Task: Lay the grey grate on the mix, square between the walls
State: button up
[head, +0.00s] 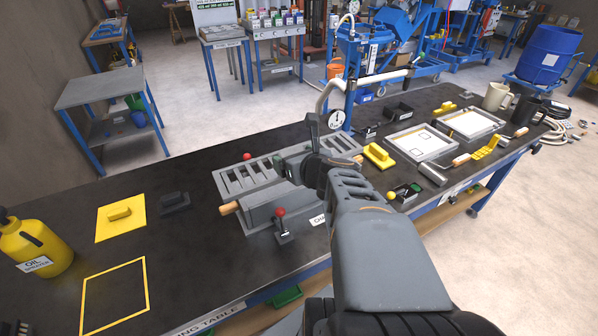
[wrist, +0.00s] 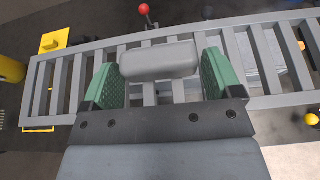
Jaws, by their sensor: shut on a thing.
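The grey grate (head: 238,178) is a long slatted frame with a grey block handle (wrist: 158,60) on top. My gripper (wrist: 160,72) is shut on this handle, with a green pad at each end of it. In the head view the grate lies over the back part of a grey box-like mould (head: 272,212) at the table's middle. In the wrist view the grate crosses nearly the whole picture, and a paler grey surface (wrist: 264,58) shows below its right slats. The mix and most of the walls are hidden by the grate and my arm. I cannot tell whether the grate touches them.
Red-knobbed levers (head: 281,212) stand before and behind the mould, and a wooden handle (head: 229,208) sticks out left. A yellow float (head: 121,212), a dark float (head: 174,201) and an oil bottle (head: 36,247) are left. Trays (head: 421,141) and tools crowd the right.

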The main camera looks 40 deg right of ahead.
jog(key=w+d+p, duration=0.1)
jog(key=p, duration=0.1)
jog(key=w+d+p, duration=0.1)
jog(key=p, duration=0.2)
jog(key=shift+w+d+f, duration=0.35)
jog(key=shift+w+f, duration=0.05)
jog(key=w+d+f, duration=0.4)
jog(key=f, duration=0.1)
jog(key=w+d+f, duration=0.2)
jog(key=f, duration=0.1)
jog(key=shift+w, duration=0.35)
jog(key=shift+w+d+f, duration=0.15)
jog(key=shift+d+f, duration=0.05)
jog(key=shift+f, duration=0.2)
notch_tip(320, 180, down, 3)
jog(key=shift+r, duration=0.2)
jog(key=shift+f, duration=0.15)
jog(key=shift+f+b, duration=0.65)
jog(key=shift+b, duration=0.1)
jog(key=o, duration=1.2)
